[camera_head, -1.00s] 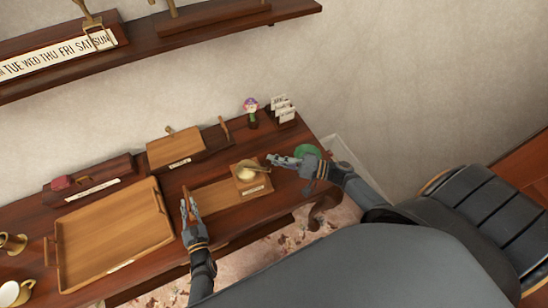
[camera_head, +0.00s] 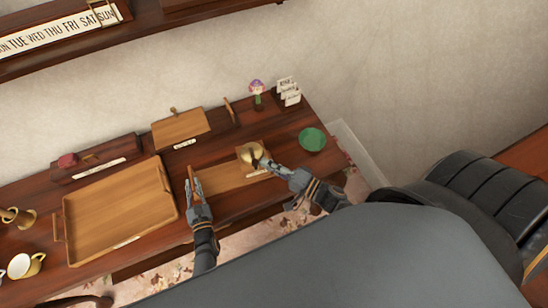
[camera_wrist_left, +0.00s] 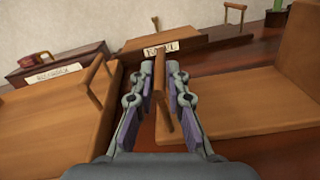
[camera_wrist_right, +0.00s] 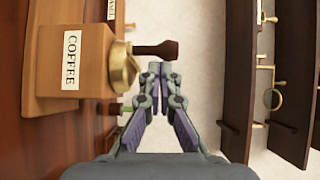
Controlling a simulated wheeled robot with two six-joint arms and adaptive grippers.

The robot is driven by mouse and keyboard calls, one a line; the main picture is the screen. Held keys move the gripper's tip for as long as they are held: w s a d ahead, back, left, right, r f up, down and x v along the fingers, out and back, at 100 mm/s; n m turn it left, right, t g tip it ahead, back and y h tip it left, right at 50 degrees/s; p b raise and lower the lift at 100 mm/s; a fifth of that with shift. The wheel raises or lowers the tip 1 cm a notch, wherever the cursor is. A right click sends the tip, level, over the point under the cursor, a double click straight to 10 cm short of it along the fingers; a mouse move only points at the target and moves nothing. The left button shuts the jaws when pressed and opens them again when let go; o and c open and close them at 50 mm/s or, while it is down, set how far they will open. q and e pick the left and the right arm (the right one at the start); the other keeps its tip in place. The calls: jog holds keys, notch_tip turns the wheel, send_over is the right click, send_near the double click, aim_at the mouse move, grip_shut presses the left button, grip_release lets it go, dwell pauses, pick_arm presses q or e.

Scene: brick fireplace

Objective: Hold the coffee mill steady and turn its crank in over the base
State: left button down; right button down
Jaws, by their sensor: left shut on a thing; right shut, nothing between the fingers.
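The coffee mill is a wooden block (camera_wrist_right: 70,65) with a white COFFEE label and a brass dome (camera_wrist_right: 120,68). It sits at the right end of a long wooden base board (camera_head: 222,176). Its crank ends in a dark wooden knob (camera_wrist_right: 160,50), which juts out past the dome. My left gripper (camera_wrist_left: 162,85) is shut on the upright wooden handle (camera_wrist_left: 162,98) at the left end of the board. My right gripper (camera_wrist_right: 156,72) is shut and empty, its fingertips close beside the knob; whether they touch is unclear. In the head view the right gripper (camera_head: 268,166) partly covers the mill.
A large wooden tray (camera_head: 120,220) lies left of the board. A green bowl (camera_head: 312,139) stands right of the mill. A flower (camera_head: 257,92) and small cards (camera_head: 289,91) are at the back. Two smaller wooden pieces stand behind the board.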

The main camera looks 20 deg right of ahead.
jog(key=shift+w+a+m+t+h, duration=0.1)
jog(key=shift+a+m+t+h, duration=0.35)
jog(key=shift+a, duration=1.05)
jog(key=shift+w+a+m+t+h, duration=0.2)
jog(key=shift+a+h, duration=0.45)
jog(key=shift+a, duration=0.9)
jog(key=v, duration=1.2)
jog(key=n+g+y, duration=0.6)
jog(key=n+y, duration=0.1)
jog(key=n, duration=1.7)
send_near(254, 166)
jog(key=x, duration=0.3)
jog(key=f+x, duration=0.1)
jog(key=x, duration=0.6)
jog(key=shift+w+f, duration=0.25)
jog(key=shift+w, duration=0.1)
